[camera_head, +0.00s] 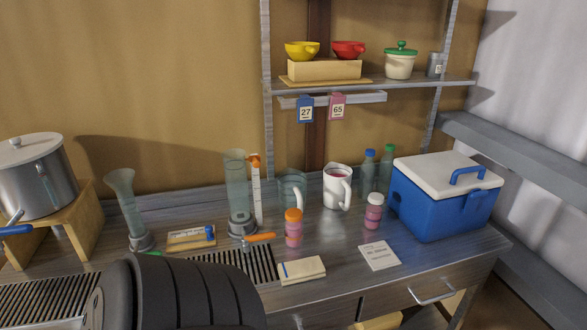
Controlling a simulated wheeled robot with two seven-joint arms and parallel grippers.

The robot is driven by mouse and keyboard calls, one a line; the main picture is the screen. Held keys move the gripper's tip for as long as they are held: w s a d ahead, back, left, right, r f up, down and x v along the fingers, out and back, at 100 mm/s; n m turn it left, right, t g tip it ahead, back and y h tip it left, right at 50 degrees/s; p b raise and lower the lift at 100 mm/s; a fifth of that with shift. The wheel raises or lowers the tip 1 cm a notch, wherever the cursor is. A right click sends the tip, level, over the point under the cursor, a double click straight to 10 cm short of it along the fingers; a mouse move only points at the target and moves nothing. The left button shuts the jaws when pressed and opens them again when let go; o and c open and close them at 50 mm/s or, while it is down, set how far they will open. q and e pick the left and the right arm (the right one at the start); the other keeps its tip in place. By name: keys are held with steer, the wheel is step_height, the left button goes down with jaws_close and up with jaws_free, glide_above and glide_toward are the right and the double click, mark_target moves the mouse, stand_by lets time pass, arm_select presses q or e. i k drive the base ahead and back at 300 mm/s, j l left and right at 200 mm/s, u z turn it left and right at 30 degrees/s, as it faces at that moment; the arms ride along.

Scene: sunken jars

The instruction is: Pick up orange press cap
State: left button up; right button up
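An orange cap (293,214) sits on a small jar with pink contents (293,234) near the middle of the metal counter. Another orange piece (254,160) is at the top of a white upright strip beside a tall clear cylinder (237,187). An orange handle-like piece (260,237) lies at the cylinder's foot. I cannot tell for sure which orange piece is the press cap. A dark ribbed part of mine fills the lower left and hides some of the counter. Neither gripper's fingers show.
A white mug (337,188), a clear jug (291,186), a white-capped pink jar (373,212) and two bottles stand close behind and right. A blue cooler (447,196) stands at the right. A notepad (302,270) and a card (379,255) lie in front.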

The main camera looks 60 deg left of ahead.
mark_target(292, 215)
steer(key=u, duration=1.6)
